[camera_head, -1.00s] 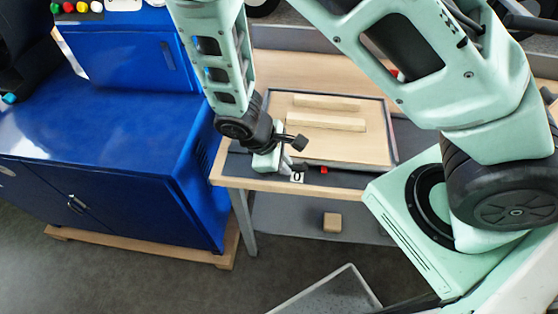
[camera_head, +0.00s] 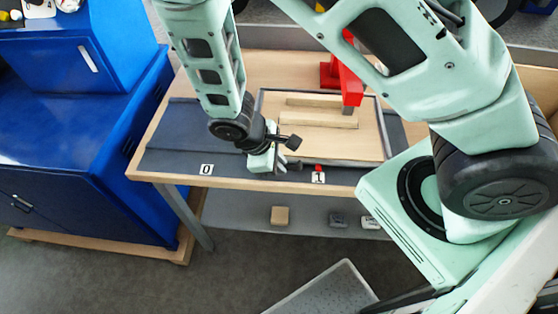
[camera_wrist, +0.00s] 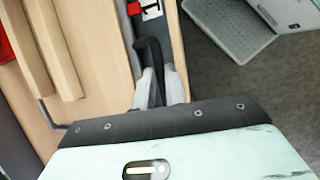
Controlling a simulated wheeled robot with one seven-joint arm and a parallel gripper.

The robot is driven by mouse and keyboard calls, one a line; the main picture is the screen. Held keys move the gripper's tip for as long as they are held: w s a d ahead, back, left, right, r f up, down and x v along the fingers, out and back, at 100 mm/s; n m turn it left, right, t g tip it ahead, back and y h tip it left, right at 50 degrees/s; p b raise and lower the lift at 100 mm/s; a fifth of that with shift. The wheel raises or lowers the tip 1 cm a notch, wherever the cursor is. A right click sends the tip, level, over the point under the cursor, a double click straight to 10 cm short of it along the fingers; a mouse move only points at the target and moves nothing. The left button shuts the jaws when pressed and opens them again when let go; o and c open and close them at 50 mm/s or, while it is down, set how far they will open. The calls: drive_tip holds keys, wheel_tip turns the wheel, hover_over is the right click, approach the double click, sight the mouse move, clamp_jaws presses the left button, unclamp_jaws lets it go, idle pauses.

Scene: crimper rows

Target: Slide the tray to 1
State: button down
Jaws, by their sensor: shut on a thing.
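The tray (camera_head: 345,142), a pale wooden board with a thin dark rim and two wooden bars on it, sits on a dark rail strip (camera_head: 175,158) on the bench. A small red marker (camera_head: 318,167) at its front edge stands just above the label 1 (camera_head: 318,177), lined up with it. The label 0 (camera_head: 206,169) is further left, clear of the tray. My gripper (camera_head: 283,164) is at the tray's front left. In the wrist view my gripper (camera_wrist: 158,85) is shut on the dark bent handle (camera_wrist: 150,52), partly hidden by the fingers.
A red press-like fixture (camera_head: 345,75) stands at the tray's back, its head over the board. A blue cabinet (camera_head: 90,110) is left of the bench. A lower shelf holds a wooden block (camera_head: 280,215) and grey items.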

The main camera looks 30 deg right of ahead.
drive_tip(key=shift+d, duration=0.1)
drive_tip(key=c, duration=1.5)
unclamp_jaws()
drive_tip(key=shift+o, duration=0.2)
drive_tip(key=b+v, duration=0.2)
drive_tip(key=v, duration=1.5)
drive_tip(key=shift+r, duration=0.2)
drive_tip(key=s+r+m+t+y, duration=0.1)
drive_tip(key=s+r+y, duration=0.3)
drive_tip(key=s, duration=0.9)
drive_tip(key=shift+a+r+m+y, duration=0.45)
drive_tip(key=shift+m+y, duration=0.25)
drive_tip(key=shift+m, duration=0.1)
